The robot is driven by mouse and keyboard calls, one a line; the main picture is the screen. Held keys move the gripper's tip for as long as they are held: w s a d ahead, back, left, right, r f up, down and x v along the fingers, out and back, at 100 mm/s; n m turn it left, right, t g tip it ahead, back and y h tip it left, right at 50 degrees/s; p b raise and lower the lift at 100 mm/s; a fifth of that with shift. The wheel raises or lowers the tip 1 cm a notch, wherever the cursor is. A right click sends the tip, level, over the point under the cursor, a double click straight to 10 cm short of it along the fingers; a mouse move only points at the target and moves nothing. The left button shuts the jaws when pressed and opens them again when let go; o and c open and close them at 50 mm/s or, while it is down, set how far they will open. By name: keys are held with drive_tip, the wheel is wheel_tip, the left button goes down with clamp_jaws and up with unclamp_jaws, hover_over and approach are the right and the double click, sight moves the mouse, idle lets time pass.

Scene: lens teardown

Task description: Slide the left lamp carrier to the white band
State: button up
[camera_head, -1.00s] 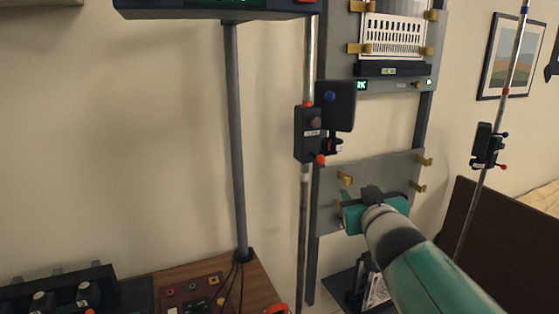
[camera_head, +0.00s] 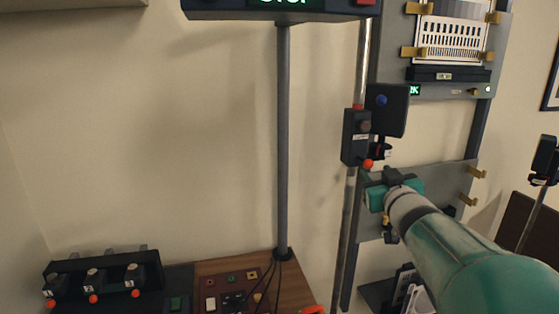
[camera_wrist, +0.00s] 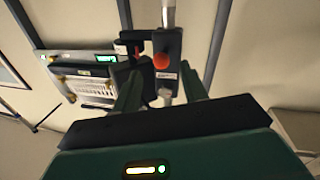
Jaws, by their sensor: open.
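The left lamp carrier (camera_head: 356,137) is a dark block on an upright metal pole (camera_head: 347,215), with a red knob at its lower end and a square black lamp head on its right. In the wrist view the carrier (camera_wrist: 172,75) and its orange-red knob show just beyond and between my fingers. My gripper (camera_head: 377,193) is open, slightly below and right of the carrier in the head view; it also shows in the wrist view (camera_wrist: 163,88). I cannot tell whether the fingers touch it. A red band circles the pole above the carrier. I cannot make out the white band clearly.
A grey panel (camera_head: 448,90) with brass clips and a white perforated plate stands right of the pole. A second lamp carrier (camera_head: 544,160) is at the far right. A grey post (camera_head: 284,140) stands left. A control box with several knobs (camera_head: 95,280) sits lower left.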

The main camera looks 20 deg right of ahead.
sight(370, 168)
drive_tip(key=x, duration=0.6)
drive_tip(key=shift+w, duration=0.25)
drive_tip(key=shift+f, duration=0.1)
clamp_jaws()
